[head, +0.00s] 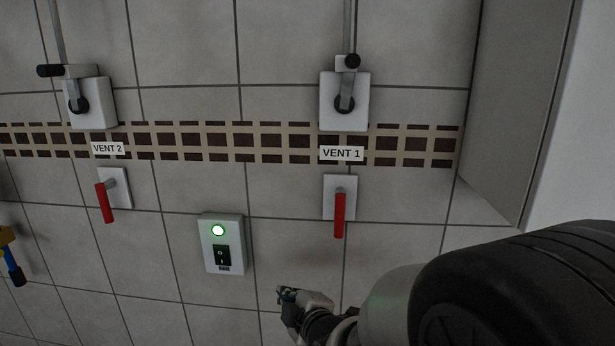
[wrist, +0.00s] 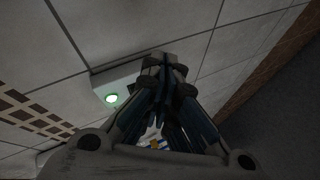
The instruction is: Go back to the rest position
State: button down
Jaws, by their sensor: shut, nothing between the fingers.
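My gripper (head: 286,292) is low in the head view, below and to the right of the switch box, with my dark arm at the lower right. In the wrist view my gripper (wrist: 168,72) is shut and empty, its fingers together. The switch box (head: 222,245) is a pale wall plate with a lit green lamp and a black rocker switch. It also shows in the wrist view (wrist: 122,80), partly hidden behind the fingers. The gripper appears apart from the box.
Red lever handles hang below VENT 1 (head: 339,213) and VENT 2 (head: 106,203). Above them are crank boxes (head: 345,100) and (head: 92,103) with black knobs. A grey cabinet or wall edge (head: 515,100) stands at the right. A yellow and blue tool (head: 12,258) is at the far left.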

jog(key=s+d+r+m+g+h+b, duration=0.25)
jog(key=s+d+m+h, duration=0.25)
jog(key=s+d+m, duration=0.65)
jog(key=s+d+f+m+g+b, duration=0.1)
jog(key=s+d+m+g, duration=0.1)
jog(key=s, duration=0.8)
jog(key=s+d+f+m+g+b, duration=0.1)
jog(key=s+d+f+m+g, duration=0.1)
jog(key=s, duration=0.7)
jog(key=d+m+g, duration=0.1)
jog(key=d+m, duration=0.1)
jog(key=shift+s+d+f+h, duration=0.15)
jog(key=shift+s+d+h, duration=0.15)
jog(key=shift+s+d, duration=0.1)
